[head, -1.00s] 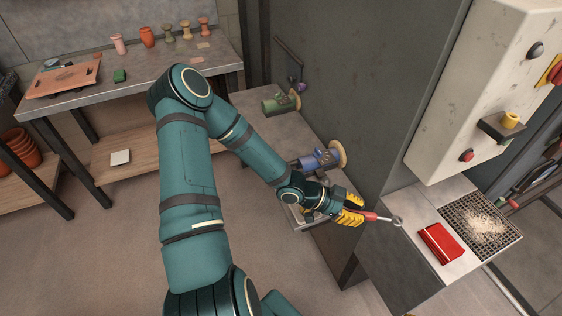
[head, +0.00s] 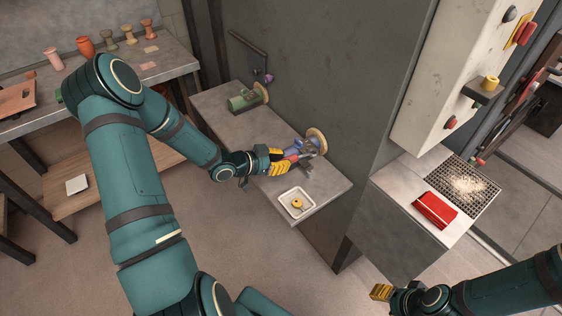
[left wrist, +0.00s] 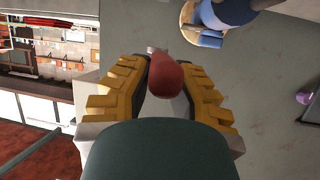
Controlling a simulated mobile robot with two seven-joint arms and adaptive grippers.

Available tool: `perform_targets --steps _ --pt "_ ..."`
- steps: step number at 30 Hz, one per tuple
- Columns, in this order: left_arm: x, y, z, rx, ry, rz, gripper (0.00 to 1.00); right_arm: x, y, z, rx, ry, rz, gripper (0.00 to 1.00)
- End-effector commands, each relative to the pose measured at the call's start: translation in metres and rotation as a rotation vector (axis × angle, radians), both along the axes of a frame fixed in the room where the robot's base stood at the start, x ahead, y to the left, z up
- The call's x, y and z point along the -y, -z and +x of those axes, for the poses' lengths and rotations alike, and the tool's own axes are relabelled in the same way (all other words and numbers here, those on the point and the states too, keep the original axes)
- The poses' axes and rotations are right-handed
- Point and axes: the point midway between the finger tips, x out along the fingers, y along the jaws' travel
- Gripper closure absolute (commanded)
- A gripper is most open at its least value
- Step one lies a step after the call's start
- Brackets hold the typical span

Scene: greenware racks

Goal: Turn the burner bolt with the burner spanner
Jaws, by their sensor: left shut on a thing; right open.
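My left gripper (head: 284,161) is shut on the burner spanner's red handle (head: 293,158). The spanner's metal end lies close to the blue burner (head: 320,143), which sits against the grey wall with a tan round flange. I cannot tell whether it touches, and I cannot make out the burner bolt. In the left wrist view, the rounded red handle (left wrist: 168,75) stands between the yellow fingers (left wrist: 160,85), and the blue burner (left wrist: 215,18) shows above right. My right gripper (head: 381,292) is open and empty at the lower right, below the cabinet ledge.
A green burner (head: 245,102) sits further back on the grey shelf (head: 222,128). A white tray (head: 287,209) with a small brass-coloured part lies at the shelf's front. A red case (head: 434,211) lies beside a grate (head: 463,186). A control box (head: 445,75) overhangs that ledge.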

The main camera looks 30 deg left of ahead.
Motion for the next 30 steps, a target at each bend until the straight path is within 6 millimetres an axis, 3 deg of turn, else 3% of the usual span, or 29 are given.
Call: perform_targets --steps 10,30 --pt "0.001 -0.001 -0.001 0.002 0.004 0.0 1.0 0.0 -0.003 0.0 0.001 0.0 0.0 0.53" --pt "0.001 0.051 -0.001 0.001 0.004 -0.002 1.0 0.0 0.037 0.001 0.002 -0.005 0.0 0.53"
